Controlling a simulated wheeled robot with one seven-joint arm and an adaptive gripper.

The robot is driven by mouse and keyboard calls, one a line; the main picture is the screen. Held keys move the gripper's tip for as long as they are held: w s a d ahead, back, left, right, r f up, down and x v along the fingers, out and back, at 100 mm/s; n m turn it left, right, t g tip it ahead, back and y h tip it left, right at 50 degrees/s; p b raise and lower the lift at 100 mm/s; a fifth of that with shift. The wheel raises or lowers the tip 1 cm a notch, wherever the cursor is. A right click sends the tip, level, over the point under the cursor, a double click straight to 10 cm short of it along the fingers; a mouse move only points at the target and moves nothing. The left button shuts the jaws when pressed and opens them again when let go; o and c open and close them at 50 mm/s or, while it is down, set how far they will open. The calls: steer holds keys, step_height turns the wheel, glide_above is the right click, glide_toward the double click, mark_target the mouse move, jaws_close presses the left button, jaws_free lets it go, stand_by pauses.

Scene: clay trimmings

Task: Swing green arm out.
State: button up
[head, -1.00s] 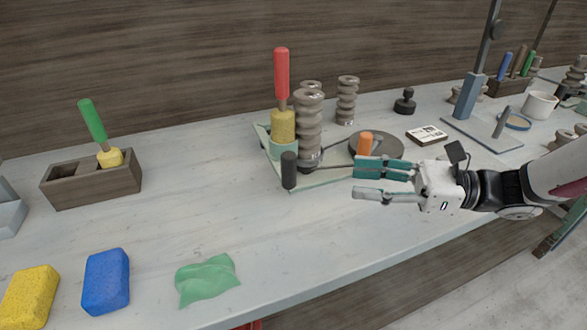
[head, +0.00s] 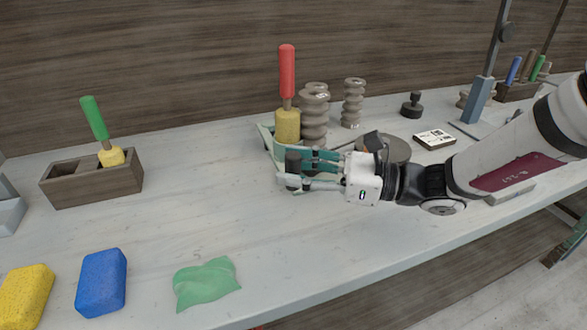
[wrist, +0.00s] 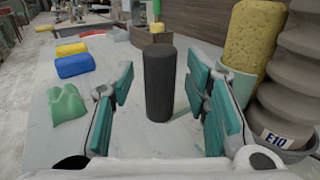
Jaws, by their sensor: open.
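A pale green flat piece (head: 267,140) lies on the table, mostly hidden behind my gripper in the head view. A dark upright cylinder (head: 293,161) stands at its near left corner; I cannot tell how they join. My gripper (head: 290,173) is open with teal-padded fingers either side of the cylinder. In the wrist view the dark cylinder (wrist: 160,85) stands between the open fingers, with visible gaps on both sides. A yellow sponge cylinder (head: 287,126) with a red handle (head: 287,72) stands behind my gripper. It sits in a pale green cup (wrist: 236,84) in the wrist view.
Grey ribbed columns (head: 314,120) stand close to the right of the yellow sponge cylinder. A round grey disc (head: 395,148) lies behind my wrist. A wooden block (head: 95,188) holds a green-handled tool at left. Blue (head: 102,282) and yellow sponges and a green cloth (head: 207,283) lie in front; table between is clear.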

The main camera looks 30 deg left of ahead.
steer(key=shift+s+a, duration=0.1)
steer(key=shift+a, duration=0.25)
steer(key=shift+c, duration=0.6)
jaws_close()
